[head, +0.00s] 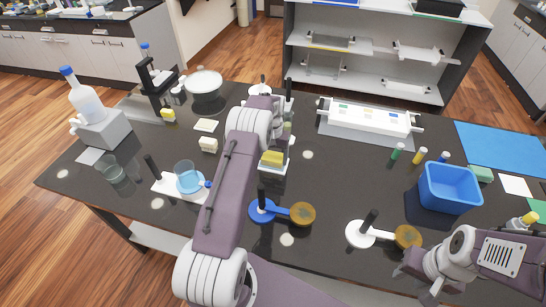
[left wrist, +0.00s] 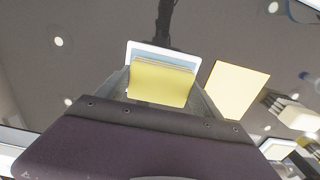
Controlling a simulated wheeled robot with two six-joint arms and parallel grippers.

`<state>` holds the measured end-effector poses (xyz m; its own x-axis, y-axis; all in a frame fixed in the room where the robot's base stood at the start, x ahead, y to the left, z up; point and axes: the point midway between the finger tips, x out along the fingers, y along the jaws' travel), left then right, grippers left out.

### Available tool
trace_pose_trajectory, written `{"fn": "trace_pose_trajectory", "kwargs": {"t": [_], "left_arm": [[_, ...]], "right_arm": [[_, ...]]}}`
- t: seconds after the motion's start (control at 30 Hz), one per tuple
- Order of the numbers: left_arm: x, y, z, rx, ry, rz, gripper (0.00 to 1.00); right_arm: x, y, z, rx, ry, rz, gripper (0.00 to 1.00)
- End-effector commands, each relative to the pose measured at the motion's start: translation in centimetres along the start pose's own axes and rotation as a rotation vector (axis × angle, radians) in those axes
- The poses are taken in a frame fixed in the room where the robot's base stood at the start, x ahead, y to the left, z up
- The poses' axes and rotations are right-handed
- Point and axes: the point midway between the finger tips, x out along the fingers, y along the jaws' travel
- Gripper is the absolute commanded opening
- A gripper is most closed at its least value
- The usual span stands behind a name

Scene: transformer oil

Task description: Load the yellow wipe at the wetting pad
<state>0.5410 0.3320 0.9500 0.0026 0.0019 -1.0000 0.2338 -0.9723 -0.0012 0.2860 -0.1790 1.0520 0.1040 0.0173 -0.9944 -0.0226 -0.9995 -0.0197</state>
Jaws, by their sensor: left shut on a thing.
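My left gripper (head: 272,150) is shut on the yellow wipe (left wrist: 162,84), a flat yellow block that also shows in the head view (head: 271,158). It holds the wipe over a white-rimmed pad or tray (left wrist: 150,47), which shows in the head view as a white edge (head: 280,171). I cannot tell whether the wipe touches it. The gripper and the wipe hide most of it. My right arm is at the lower right in the head view, but its fingers cannot be made out.
A pale flat pad (left wrist: 237,89) lies right of the wipe in the left wrist view. In the head view, a blue-handled dish (head: 302,214) and a beaker (head: 188,177) stand near my left arm. A blue bin (head: 449,188) stands at the right.

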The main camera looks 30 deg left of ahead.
Motion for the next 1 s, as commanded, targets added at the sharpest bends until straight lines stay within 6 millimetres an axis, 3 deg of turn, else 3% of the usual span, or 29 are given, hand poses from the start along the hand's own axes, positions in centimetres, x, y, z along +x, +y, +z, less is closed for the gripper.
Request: {"fn": "trace_pose_trajectory", "kwargs": {"t": [0.33, 1.0], "left_arm": [[-0.4, 0.0, 0.1, 0.0, -0.004, 0.0, 0.44], [-7.0, 0.0, 0.0, 0.0, -0.001, 0.0, 0.44]], "right_arm": [[-0.4, 0.0, 0.0, 0.0, 0.0, 0.0, 0.36], [-5.4, -0.1, -0.6, 0.0, 0.0, 0.0, 0.36]]}}
